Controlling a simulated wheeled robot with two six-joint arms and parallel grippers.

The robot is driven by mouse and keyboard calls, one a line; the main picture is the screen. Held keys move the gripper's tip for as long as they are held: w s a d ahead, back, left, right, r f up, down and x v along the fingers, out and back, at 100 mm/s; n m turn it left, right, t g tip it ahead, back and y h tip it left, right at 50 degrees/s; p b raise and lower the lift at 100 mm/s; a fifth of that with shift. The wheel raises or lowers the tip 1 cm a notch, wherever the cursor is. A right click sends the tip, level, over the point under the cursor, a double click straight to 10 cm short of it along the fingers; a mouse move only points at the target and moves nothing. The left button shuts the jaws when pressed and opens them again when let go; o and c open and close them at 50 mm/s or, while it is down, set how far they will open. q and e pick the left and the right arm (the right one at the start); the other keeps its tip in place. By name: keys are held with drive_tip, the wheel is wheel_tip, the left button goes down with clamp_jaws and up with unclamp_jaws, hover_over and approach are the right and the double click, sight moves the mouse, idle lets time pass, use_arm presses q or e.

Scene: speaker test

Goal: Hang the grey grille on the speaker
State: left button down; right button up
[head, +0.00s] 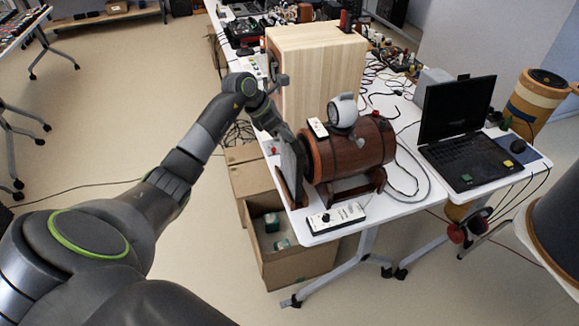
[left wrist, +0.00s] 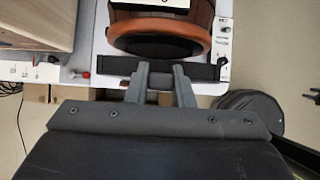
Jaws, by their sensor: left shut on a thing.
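The speaker (head: 352,152) is a dark brown wooden barrel lying on a stand on the white table. Its orange-brown rimmed end faces left and also shows at the top of the left wrist view (left wrist: 160,30). My left gripper (head: 283,130) is beside that end. It is shut on the grey grille (head: 289,165), a dark flat panel held upright near the rim. In the left wrist view, the grille (left wrist: 115,66) is a thin dark bar seen edge-on, and my fingers (left wrist: 160,84) hold its middle. I cannot tell whether it touches the speaker. My right gripper is not in view.
A pale wooden box (head: 318,75) stands behind the speaker. A white device (head: 343,110) sits on top of the barrel. A white control strip (head: 336,217) lies at the table's front edge. A laptop (head: 460,145) is at right; open cardboard boxes (head: 290,262) are below.

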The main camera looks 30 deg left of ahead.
use_arm(q)
drive_tip(key=shift+r+p, duration=1.05)
drive_tip(key=shift+r, duration=1.25)
